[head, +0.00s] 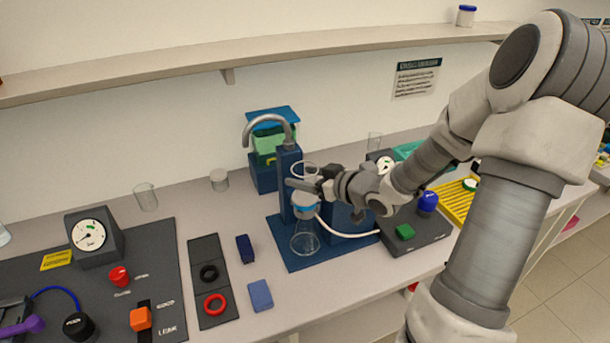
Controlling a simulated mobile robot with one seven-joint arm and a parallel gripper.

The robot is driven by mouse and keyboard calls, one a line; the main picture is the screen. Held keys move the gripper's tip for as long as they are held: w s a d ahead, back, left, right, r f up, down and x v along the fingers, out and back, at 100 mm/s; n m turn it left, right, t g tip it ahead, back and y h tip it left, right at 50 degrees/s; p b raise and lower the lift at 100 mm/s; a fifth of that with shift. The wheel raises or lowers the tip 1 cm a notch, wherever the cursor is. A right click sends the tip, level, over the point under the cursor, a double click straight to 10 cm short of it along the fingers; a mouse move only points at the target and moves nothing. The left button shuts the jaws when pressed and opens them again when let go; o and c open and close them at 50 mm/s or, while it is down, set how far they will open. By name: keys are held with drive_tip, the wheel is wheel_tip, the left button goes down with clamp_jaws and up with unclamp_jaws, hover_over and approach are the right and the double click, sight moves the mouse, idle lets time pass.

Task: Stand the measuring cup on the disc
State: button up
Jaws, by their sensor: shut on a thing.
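My gripper (308,185) is over the blue stand in the middle of the bench, shut on a small clear cup. The cup's pale round rim (304,165) shows just above the fingers, and I take it for the measuring cup; its lower part is mostly hidden by them. Below is a clear conical flask (304,240) with a blue collar (306,211) and a pale top. The disc is not clearly visible; the fingers cover part of the flask's top. I cannot tell whether the cup touches anything below.
A white hose (345,233) runs right to a dark box with a green button (404,232) and blue knob. A clear beaker (146,197) stands left, behind the dark gauge panel.

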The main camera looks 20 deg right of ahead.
drive_tip(key=shift+f, duration=0.15)
idle(0.6)
drive_tip(key=o, duration=1.4)
drive_tip(key=p+v, duration=0.1)
drive_tip(key=v, duration=1.6)
drive_tip(key=shift+s+d+p, duration=0.15)
drive_tip(key=shift+s+p, duration=0.05)
drive_tip(key=shift+p, duration=0.2)
